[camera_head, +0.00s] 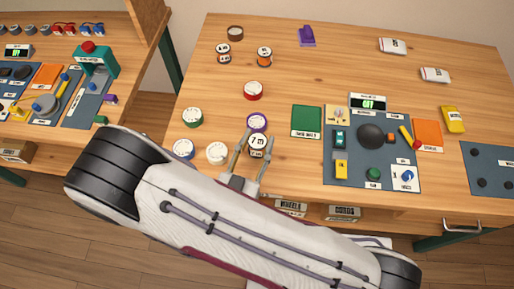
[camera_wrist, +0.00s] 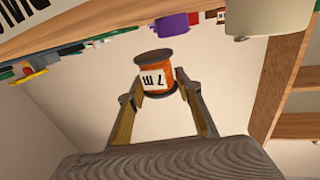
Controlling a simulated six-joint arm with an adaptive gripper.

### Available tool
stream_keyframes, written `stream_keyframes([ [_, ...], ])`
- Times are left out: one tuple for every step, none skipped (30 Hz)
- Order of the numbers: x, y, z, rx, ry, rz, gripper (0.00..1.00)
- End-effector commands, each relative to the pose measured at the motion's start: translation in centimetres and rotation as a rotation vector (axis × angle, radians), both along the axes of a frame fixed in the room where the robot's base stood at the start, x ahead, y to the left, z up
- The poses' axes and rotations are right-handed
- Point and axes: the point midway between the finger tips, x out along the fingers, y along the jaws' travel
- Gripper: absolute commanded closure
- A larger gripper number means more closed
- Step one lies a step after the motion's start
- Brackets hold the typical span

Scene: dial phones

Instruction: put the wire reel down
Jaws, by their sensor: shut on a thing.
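A wire reel (camera_wrist: 157,76) with dark end rims, orange winding and a white label shows in the wrist view between the fingertips of my gripper (camera_wrist: 159,88). My gripper is shut on it. In the head view the reel (camera_head: 258,143) sits between the fingertips of my gripper (camera_head: 256,147), over the front part of the wooden table (camera_head: 290,75). I cannot tell how far above the table top it is. Two similar reels stand toward the back left, one orange (camera_head: 264,57) and one dark (camera_head: 223,54).
Close by are a purple-rimmed roll (camera_head: 257,122), a white roll (camera_head: 216,152), a blue one (camera_head: 183,149), a green one (camera_head: 192,117) and a red one (camera_head: 253,91). A green pad (camera_head: 307,121) and a loaded blue-grey mat (camera_head: 350,178) lie right.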

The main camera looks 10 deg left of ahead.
Motion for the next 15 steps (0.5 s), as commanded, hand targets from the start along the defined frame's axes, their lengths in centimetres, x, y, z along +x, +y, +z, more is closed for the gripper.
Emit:
stream_keyframes([
  [0.0,0.0,-0.2,-0.002,0.0,0.0,0.89],
  [0.0,0.0,-0.4,-0.002,0.0,0.0,0.89],
  [0.0,0.0,-0.7,-0.002,0.0,0.0,0.89],
  [0.0,0.0,-0.9,-0.001,0.0,0.0,0.89],
  [0.0,0.0,-1.1,-0.001,0.0,0.0,0.89],
  [0.0,0.0,-1.5,-0.001,0.0,0.0,0.89],
  [0.0,0.0,-1.7,-0.001,0.0,0.0,0.89],
  [0.0,0.0,-2.0,-0.001,0.0,0.0,0.89],
  [0.0,0.0,-2.3,-0.002,0.0,0.0,0.89],
  [0.0,0.0,-2.5,-0.002,0.0,0.0,0.89],
  [0.0,0.0,-2.8,-0.002,0.0,0.0,0.89],
  [0.0,0.0,-3.0,-0.001,0.0,0.0,0.89],
  [0.0,0.0,-3.2,-0.001,0.0,0.0,0.89],
  [0.0,0.0,-3.3,-0.001,0.0,0.0,0.89],
  [0.0,0.0,-3.4,-0.001,-0.001,0.0,0.89],
])
